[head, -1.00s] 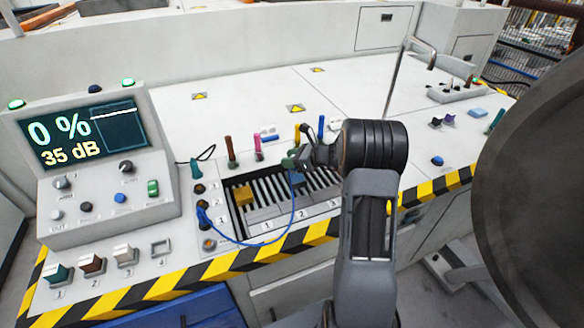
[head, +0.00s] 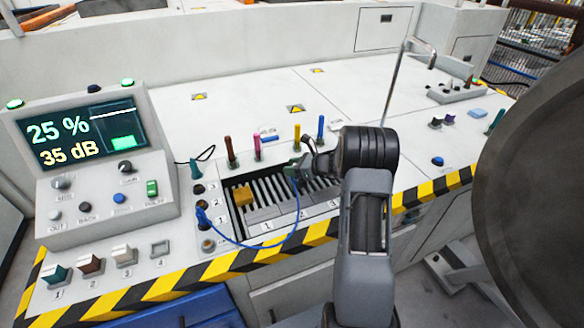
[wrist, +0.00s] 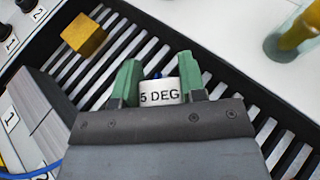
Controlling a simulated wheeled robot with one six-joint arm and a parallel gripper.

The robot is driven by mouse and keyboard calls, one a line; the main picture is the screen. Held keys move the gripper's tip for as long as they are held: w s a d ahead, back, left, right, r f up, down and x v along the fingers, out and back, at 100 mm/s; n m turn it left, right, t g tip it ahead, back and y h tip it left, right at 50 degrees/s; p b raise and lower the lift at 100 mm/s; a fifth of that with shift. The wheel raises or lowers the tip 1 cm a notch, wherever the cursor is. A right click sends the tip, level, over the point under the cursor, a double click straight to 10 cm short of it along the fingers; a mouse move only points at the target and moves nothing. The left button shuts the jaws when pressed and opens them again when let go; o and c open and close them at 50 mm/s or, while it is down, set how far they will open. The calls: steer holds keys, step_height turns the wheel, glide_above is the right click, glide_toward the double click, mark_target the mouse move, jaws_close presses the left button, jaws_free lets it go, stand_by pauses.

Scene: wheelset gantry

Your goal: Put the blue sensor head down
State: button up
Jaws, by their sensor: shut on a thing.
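My gripper (head: 298,169) hangs over the dark slatted bay (head: 262,186) in the console top. In the wrist view its green jaws (wrist: 159,84) are shut on the sensor head (wrist: 160,92), which shows a white "5 DEG" label and a bit of blue above it. Slats show around the jaws; whether the head touches them I cannot tell. In the head view the jaws largely hide the head. A blue cable (head: 240,245) loops from a socket at the left up to the gripper.
A yellow block (head: 243,197) sits at the bay's left end. Grey numbered blocks (wrist: 45,115) line its front. Several coloured pens (head: 257,148) stand upright behind it. The monitor (head: 82,138) reads 25 % and 35 dB. A large dark disc (head: 535,190) stands at the right.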

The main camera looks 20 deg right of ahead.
steer(key=o, duration=1)
steer(key=shift+r, duration=0.15)
steer(key=v, duration=1.1)
steer(key=s+a+r+n+g+h, duration=0.1)
steer(key=s+a+r+n+g, duration=0.2)
steer(key=s+a+n, duration=0.3)
steer(key=s+a+r+n+g+h, duration=0.1)
steer(key=s+a+r+n+g, duration=0.2)
steer(key=a+n, duration=0.4)
steer(key=s+a+n+h, duration=0.1)
steer(key=s+n+h, duration=0.1)
steer(key=s+n, duration=0.2)
steer(key=s+a+r+n+h, duration=0.1)
steer(key=s+a+n+h, duration=0.1)
steer(key=s+n+h, duration=0.1)
steer(key=s+a+r+n+h+p, duration=0.1)
steer(key=s+a+n+h, duration=0.1)
steer(key=s+n, duration=0.4)
steer(key=shift+s+n+g+h, duration=0.1)
steer(key=shift+n+g+h, duration=0.2)
steer(key=shift+n, duration=0.2)
